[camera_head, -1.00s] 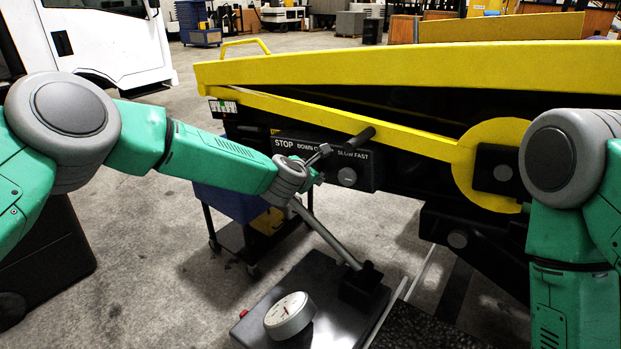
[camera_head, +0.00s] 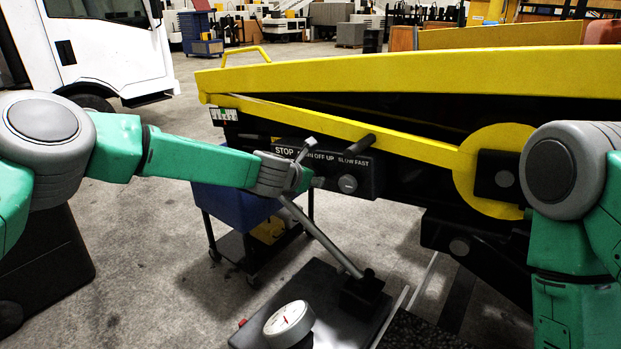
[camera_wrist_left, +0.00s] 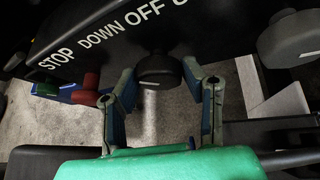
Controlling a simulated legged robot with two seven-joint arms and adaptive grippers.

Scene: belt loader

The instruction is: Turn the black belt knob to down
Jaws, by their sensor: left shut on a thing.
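The black belt knob (camera_wrist_left: 160,70) is on the dark control panel (camera_wrist_left: 222,20), below the words DOWN and OFF in the left wrist view. A small white mark shows on its lower edge. In the head view the left gripper (camera_head: 303,176) is at the left part of the panel (camera_head: 362,168) and hides the knob. My right gripper is out of view; only the right arm shows at the right edge.
A round grey knob (camera_head: 348,184) sits to the right below SLOW FAST. A red button (camera_wrist_left: 88,90) shows at the left in the wrist view. A grey lever (camera_head: 325,238) rises below the gripper, near a white dial (camera_head: 289,324). A yellow rail (camera_head: 400,70) runs above the panel.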

